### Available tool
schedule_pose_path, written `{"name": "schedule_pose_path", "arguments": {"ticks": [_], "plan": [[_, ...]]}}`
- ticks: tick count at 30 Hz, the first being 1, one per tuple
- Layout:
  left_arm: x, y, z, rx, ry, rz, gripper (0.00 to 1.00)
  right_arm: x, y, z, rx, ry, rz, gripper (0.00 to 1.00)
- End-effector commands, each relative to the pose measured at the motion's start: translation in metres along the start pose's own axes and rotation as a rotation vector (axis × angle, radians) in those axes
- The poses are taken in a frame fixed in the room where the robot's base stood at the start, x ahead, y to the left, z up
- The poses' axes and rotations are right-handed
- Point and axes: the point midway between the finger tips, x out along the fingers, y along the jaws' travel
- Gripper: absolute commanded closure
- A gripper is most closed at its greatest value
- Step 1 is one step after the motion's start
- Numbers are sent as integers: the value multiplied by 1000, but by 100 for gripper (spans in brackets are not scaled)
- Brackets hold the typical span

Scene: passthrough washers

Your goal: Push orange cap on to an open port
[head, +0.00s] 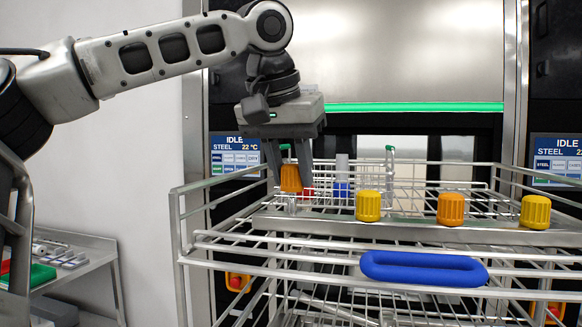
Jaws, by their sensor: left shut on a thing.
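My left gripper (289,176) points down over the left part of the wire rack and is shut on an orange cap (291,180). The cap is held slightly tilted, above the left end of the rack's metal bar (320,222); I cannot tell whether it touches anything. Along that bar sit a yellow cap (368,205), a second orange cap (450,209) and another yellow cap (535,211). My right gripper is out of view.
The wire rack (178,225) has a blue handle (424,268) at its front. A red piece and a blue piece (341,190) stand behind the bar. A washer with a green light strip (415,107) is behind. A metal side table (95,262) stands at lower left.

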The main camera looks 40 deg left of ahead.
Motion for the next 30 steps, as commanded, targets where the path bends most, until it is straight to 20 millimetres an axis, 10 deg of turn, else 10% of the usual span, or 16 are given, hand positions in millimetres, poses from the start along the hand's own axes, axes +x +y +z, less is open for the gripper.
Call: {"name": "schedule_pose_path", "arguments": {"ticks": [30], "plan": [[17, 0, 8, 0, 0, 1, 91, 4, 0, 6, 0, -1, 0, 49]]}}
